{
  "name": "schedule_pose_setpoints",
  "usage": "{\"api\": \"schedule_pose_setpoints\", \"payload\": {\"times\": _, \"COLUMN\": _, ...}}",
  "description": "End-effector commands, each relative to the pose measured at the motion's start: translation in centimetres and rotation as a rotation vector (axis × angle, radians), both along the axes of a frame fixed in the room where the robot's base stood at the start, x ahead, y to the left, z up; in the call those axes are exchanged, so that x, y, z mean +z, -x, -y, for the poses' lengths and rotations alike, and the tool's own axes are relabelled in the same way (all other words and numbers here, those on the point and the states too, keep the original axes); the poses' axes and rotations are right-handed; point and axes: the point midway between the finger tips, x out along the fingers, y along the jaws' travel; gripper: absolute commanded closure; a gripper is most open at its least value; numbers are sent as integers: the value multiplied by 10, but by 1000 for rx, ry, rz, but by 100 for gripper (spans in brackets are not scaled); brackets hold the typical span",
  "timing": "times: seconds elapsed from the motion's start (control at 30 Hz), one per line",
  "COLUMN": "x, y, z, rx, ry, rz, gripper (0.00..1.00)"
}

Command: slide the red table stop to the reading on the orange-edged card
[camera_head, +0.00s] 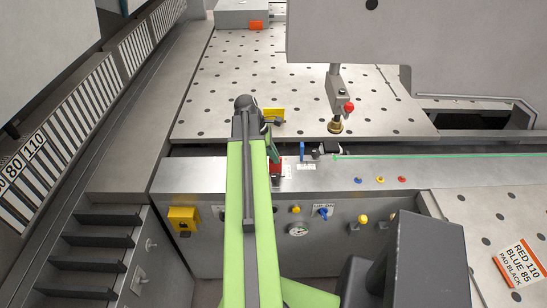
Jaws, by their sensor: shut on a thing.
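The red table stop (276,168) shows as a small red patch at the front edge of the perforated table, partly hidden by my arm and gripper. My gripper (273,152) is at the end of my green arm and is shut on the red stop. The orange-edged card (520,263) lies at the lower right and reads "RED 110, BLUE 85, PAD BLACK". A blue stop (302,150) stands just right of the red one. The reading at the red stop cannot be made out.
A post with a red knob (348,107) and brass foot stands on the perforated table (230,75). A yellow piece (274,114) is just beyond my gripper. Labels "80" and "110" (35,145) are on the left striped rack.

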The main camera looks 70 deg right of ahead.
Motion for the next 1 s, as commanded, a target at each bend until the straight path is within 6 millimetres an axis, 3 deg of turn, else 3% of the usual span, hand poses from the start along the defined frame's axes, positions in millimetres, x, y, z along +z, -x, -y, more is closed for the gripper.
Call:
{"api": "schedule_pose_setpoints", "payload": {"times": 0.53, "x": -1, "y": 1, "z": -2, "rx": -3, "ry": -8, "rz": 0, "gripper": 100}}
{"api": "schedule_pose_setpoints", "payload": {"times": 0.8, "x": -1, "y": -12, "z": 30, "rx": -3, "ry": -5, "rz": 0, "gripper": 100}}
{"api": "schedule_pose_setpoints", "payload": {"times": 1.0, "x": -1, "y": -12, "z": 32, "rx": -2, "ry": -4, "rz": 0, "gripper": 100}}
